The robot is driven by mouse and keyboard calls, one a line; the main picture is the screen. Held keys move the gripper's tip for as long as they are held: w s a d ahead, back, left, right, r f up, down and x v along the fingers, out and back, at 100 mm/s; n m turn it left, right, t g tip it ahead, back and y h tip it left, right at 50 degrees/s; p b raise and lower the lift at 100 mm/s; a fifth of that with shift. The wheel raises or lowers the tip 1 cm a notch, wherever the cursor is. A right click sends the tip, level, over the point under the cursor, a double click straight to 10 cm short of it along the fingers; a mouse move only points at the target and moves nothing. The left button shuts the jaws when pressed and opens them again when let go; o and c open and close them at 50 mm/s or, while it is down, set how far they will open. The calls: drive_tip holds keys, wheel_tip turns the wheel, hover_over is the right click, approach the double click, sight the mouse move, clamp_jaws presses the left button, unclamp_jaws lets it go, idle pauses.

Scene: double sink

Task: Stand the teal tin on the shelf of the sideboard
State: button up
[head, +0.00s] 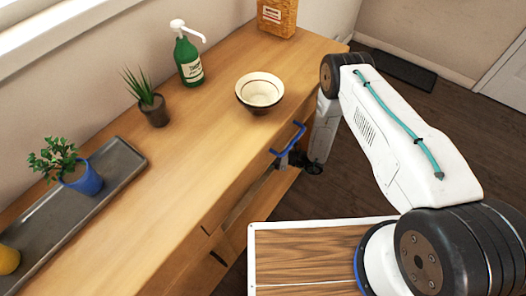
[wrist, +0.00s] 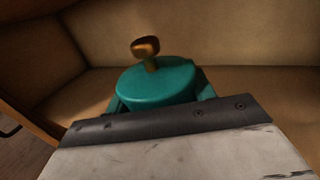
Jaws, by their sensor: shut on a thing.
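The teal tin (wrist: 155,84) shows in the wrist view, with a round lid and a brown knob on top. My gripper (wrist: 160,94) is shut on it, with a finger at its left and right sides. The tin looks upright inside the open compartment of the sideboard, above or on the shelf (wrist: 85,92). Its base is hidden, so I cannot tell whether it touches the shelf. In the head view my arm reaches down to the front of the sideboard (head: 205,125). The tin and my fingertips are hidden there.
On the sideboard top stand a bowl (head: 260,92), a green pump bottle (head: 188,62), a small potted plant (head: 154,110), a wicker-like box (head: 277,16) and a grey tray (head: 122,160) holding a blue pot (head: 83,181) and a yellow thing (head: 8,260). The compartment walls are close.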

drive_tip(key=shift+w+f, duration=0.1)
drive_tip(key=shift+w, duration=0.8)
drive_tip(key=shift+w+d+f, duration=0.1)
drive_tip(key=shift+w+f, duration=0.15)
drive_tip(key=shift+f, duration=0.65)
drive_tip(key=shift+w+f, duration=0.2)
drive_tip(key=shift+f, duration=0.7)
drive_tip(key=o, duration=1)
drive_tip(key=shift+f, duration=0.1)
drive_tip(key=v, duration=1.2)
drive_tip(key=shift+s, duration=0.1)
